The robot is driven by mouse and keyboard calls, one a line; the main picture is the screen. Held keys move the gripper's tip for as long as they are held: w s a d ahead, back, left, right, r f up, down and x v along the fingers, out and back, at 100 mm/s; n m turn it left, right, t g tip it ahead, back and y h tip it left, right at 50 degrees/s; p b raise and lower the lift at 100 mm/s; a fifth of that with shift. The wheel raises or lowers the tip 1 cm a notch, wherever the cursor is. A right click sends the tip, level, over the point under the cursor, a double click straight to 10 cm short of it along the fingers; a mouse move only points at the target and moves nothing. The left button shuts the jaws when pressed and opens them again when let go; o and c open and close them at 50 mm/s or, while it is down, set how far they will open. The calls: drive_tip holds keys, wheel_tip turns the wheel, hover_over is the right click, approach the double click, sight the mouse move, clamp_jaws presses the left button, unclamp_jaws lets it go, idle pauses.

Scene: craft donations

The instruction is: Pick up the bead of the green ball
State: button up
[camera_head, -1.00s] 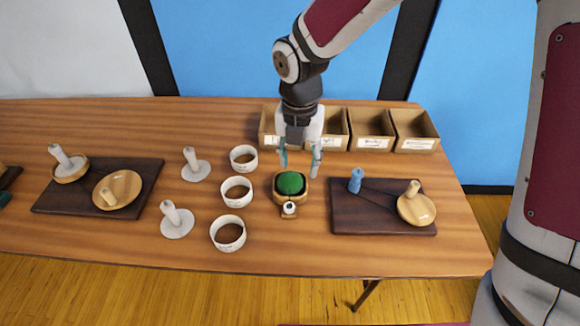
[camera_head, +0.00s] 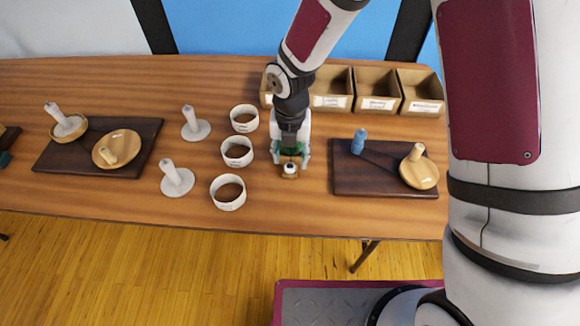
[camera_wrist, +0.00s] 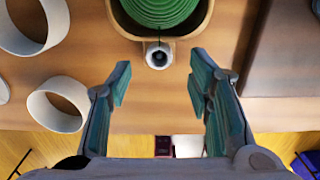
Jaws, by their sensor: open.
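The green ball (camera_wrist: 165,8) looks like wound yarn and sits in a small wooden holder (camera_wrist: 208,12), cut off by the top edge of the wrist view. Its bead (camera_wrist: 158,55) is white with a dark hole and sits on the holder's near lip, a thin dark strand at its top. The bead also shows in the head view (camera_head: 290,169), where my gripper hides most of the ball. My gripper (camera_head: 290,161) is open and empty, pointing down. In the wrist view its fingertips (camera_wrist: 158,82) are on either side of the bead's line, with the bead ahead of them.
Three white rings (camera_head: 237,152) stand left of the holder. A dark board (camera_head: 345,182) with a blue peg (camera_head: 359,141) and a wooden disc (camera_head: 418,172) lies to the right. Cardboard boxes (camera_head: 376,104) line the back. Bare table lies in front.

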sight(290, 165)
drive_tip(key=shift+s+f, duration=0.1)
drive_tip(key=shift+f, duration=1.85)
drive_tip(key=c, duration=0.8)
drive_tip(key=shift+r, duration=0.15)
